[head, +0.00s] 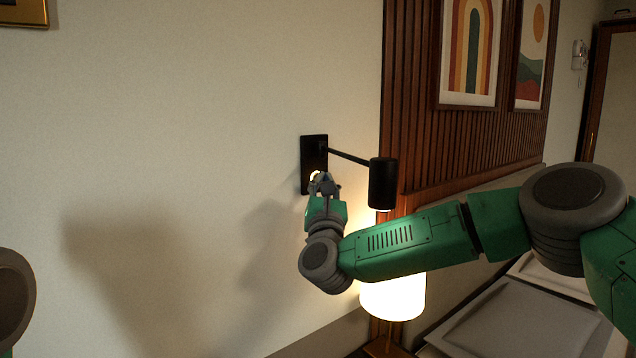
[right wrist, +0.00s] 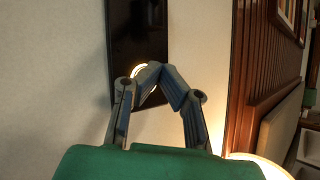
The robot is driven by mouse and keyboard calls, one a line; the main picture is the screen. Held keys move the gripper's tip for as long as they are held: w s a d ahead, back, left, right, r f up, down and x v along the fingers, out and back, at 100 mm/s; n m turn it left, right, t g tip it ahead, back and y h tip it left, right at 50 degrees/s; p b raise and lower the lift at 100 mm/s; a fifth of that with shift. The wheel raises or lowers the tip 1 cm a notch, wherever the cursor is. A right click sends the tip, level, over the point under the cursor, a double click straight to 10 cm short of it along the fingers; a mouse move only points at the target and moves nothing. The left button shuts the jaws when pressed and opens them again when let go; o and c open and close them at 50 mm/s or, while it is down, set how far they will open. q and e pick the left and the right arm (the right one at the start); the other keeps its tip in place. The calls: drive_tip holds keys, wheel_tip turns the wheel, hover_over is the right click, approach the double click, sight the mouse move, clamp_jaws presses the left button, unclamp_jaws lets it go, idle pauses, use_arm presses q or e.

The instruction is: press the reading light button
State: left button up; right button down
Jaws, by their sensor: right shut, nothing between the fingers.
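The reading light is a black wall plate (head: 313,153) with a thin arm and a black cylindrical lamp head (head: 382,183). The plate also shows in the right wrist view (right wrist: 137,33). The button (right wrist: 140,71) is a small glowing ring low on the plate, partly hidden behind my fingertips. My right gripper (head: 323,179) is shut and empty, its tips at the lower part of the plate over the button. In the right wrist view my right gripper (right wrist: 155,72) overlaps the button's edge; I cannot tell if it touches. My left gripper is out of view.
A lit table lamp (head: 393,297) stands below, behind my right forearm. A slatted wood panel (head: 420,130) with framed pictures (head: 470,52) is on the right, above a bed with pillows (head: 520,320).

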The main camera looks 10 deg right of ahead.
drive_tip(key=shift+s+d+b, duration=0.2)
drive_tip(key=shift+s+b, duration=0.1)
drive_tip(key=shift+s, duration=0.1)
drive_tip(key=shift+s+d, duration=0.1)
drive_tip(key=s+d, duration=0.1)
drive_tip(key=s+b, duration=0.1)
drive_tip(key=s, duration=0.1)
drive_tip(key=s+d, duration=0.1)
drive_tip(key=s, duration=0.1)
drive_tip(key=shift+s+d, duration=0.1)
drive_tip(key=shift+d, duration=0.25)
